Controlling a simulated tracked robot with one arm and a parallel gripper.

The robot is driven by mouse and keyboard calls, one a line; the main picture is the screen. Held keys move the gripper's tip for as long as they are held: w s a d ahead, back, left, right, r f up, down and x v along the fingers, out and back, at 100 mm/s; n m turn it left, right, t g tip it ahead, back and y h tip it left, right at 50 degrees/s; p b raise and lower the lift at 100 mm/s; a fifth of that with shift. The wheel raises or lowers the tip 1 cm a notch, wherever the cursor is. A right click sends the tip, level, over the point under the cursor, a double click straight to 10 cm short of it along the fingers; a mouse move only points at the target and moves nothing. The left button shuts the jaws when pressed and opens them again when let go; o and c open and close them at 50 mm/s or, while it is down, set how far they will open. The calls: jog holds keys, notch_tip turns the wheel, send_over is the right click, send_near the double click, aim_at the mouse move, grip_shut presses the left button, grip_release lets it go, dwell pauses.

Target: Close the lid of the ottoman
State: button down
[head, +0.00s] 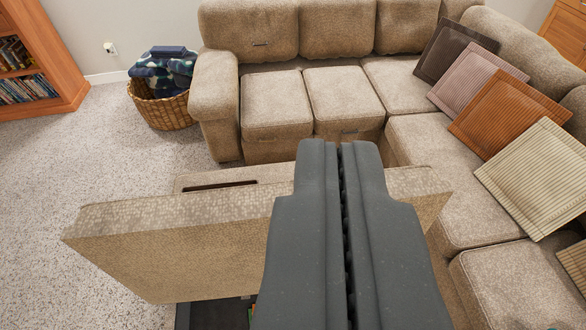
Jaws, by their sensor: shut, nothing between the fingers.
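The ottoman lid (150,250) is a thick beige fabric slab, raised and tilted, spanning the middle of the head view. Below its near lower edge a dark open interior (212,316) of the ottoman shows, with a bit of something green and orange inside. My gripper (340,150) is dark grey and shut, with nothing held. It reaches over the lid from the front, and its fingertips appear past the lid's top edge. It hides the lid's right-middle part and much of the opening. I cannot tell whether it touches the lid.
A beige sectional sofa (275,105) stands behind and to the right, with several cushions (510,110). Behind the lid is a beige surface with a dark slot (220,185). A wicker basket (160,105) with a blanket and a wooden bookcase (65,60) stand left. Carpet at left is clear.

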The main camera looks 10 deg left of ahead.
jog(key=w+a+f+n+g+y+p, duration=0.1)
jog(key=w+a+f+g, duration=0.1)
jog(key=w+f, duration=0.7)
jog(key=w+a+f+n+g+y+p, duration=0.15)
jog(key=w+f, duration=0.25)
jog(key=w, duration=0.9)
jog(key=w+f+g, duration=0.1)
jog(key=w+f, duration=0.3)
jog(key=f, duration=0.4)
jog(key=w+a+f+g, duration=0.1)
jog(key=w+f, duration=0.4)
jog(key=f, duration=0.4)
jog(key=w+f+g, duration=0.2)
jog(key=w+f, duration=0.3)
jog(key=f, duration=0.4)
jog(key=shift+w+a+f+h+p, duration=0.15)
jog(key=shift+f+h+p, duration=0.1)
jog(key=shift+h+p, duration=0.15)
jog(key=shift+w+a+f+b, duration=0.1)
jog(key=shift+w+f+b, duration=0.25)
jog(key=shift+f, duration=1.05)
jog(key=shift+w+a+f+b, duration=0.15)
jog(key=shift+w+f, duration=0.35)
jog(key=shift+f, duration=0.95)
jog(key=shift+w+a+f+b, duration=0.1)
jog(key=shift+w+f+b, duration=0.3)
jog(key=shift+f, duration=1)
